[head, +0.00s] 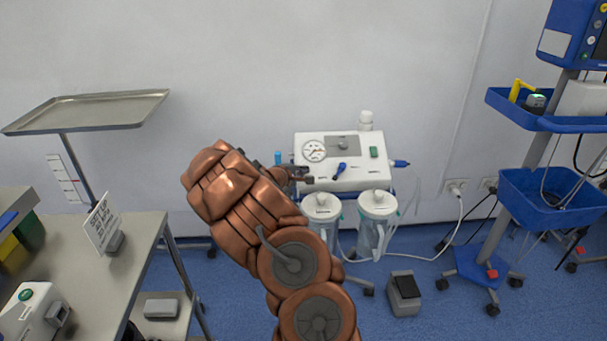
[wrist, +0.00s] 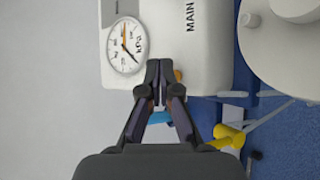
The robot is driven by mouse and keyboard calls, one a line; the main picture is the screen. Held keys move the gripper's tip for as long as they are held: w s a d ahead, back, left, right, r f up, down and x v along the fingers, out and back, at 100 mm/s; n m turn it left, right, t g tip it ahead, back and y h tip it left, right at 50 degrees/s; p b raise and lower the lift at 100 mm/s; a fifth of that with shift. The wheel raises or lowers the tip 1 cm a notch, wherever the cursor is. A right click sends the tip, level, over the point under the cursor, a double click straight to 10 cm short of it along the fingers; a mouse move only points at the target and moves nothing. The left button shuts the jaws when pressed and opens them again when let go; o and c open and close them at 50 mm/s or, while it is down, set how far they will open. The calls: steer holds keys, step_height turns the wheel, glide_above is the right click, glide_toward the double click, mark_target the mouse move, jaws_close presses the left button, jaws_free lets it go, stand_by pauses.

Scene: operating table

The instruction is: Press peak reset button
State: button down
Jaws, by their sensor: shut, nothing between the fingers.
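No button marked peak reset can be read in either view. A white suction unit (head: 341,172) with a round gauge stands against the wall in the head view, with a blue knob (head: 340,169) and a green switch (head: 374,152) on its front. My gripper (head: 306,178) is at its lower left front. In the wrist view my gripper (wrist: 159,66) is shut and empty, its tips in front of a white housing (wrist: 190,45) with a kPa gauge (wrist: 127,46) and the word MAIN. I cannot tell whether the tips touch it. They partly hide a small orange part (wrist: 178,75).
Two lidded canisters (head: 376,220) stand below the unit. A steel table (head: 110,255) at left holds a white device with a green button (head: 25,295) and a sign (head: 101,224). A raised tray (head: 88,111) is above. A blue equipment cart (head: 540,190) stands right; a foot pedal (head: 404,291) is on the floor.

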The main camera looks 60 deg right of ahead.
steer(key=shift+f, duration=0.15)
stand_by(0.5)
steer(key=shift+w+d+f+b, duration=0.15)
steer(key=shift+f+b, duration=0.1)
steer(key=shift+b, duration=0.4)
steer(key=shift+w+d+f+b, duration=0.1)
steer(key=shift+d+f+b, duration=0.15)
steer(key=shift+b, duration=0.15)
stand_by(0.5)
steer(key=shift+a+r, duration=0.1)
steer(key=shift+a, duration=0.05)
stand_by(0.3)
steer(key=shift+s+a+r+b, duration=0.2)
steer(key=shift+a+r+b, duration=0.15)
steer(key=shift+r, duration=0.25)
steer(key=shift+s+a+r+b, duration=0.1)
steer(key=shift+s+a+r, duration=0.25)
steer(key=shift+r, duration=0.3)
steer(key=shift+s+a+r+b, duration=0.1)
steer(key=shift+s+a+r, duration=0.25)
steer(key=shift+r, duration=0.3)
steer(key=shift+s+a+r+b, duration=0.1)
steer(key=shift+s+a+r, duration=0.1)
steer(key=shift+a+r, duration=0.35)
steer(key=shift+d+r, duration=0.15)
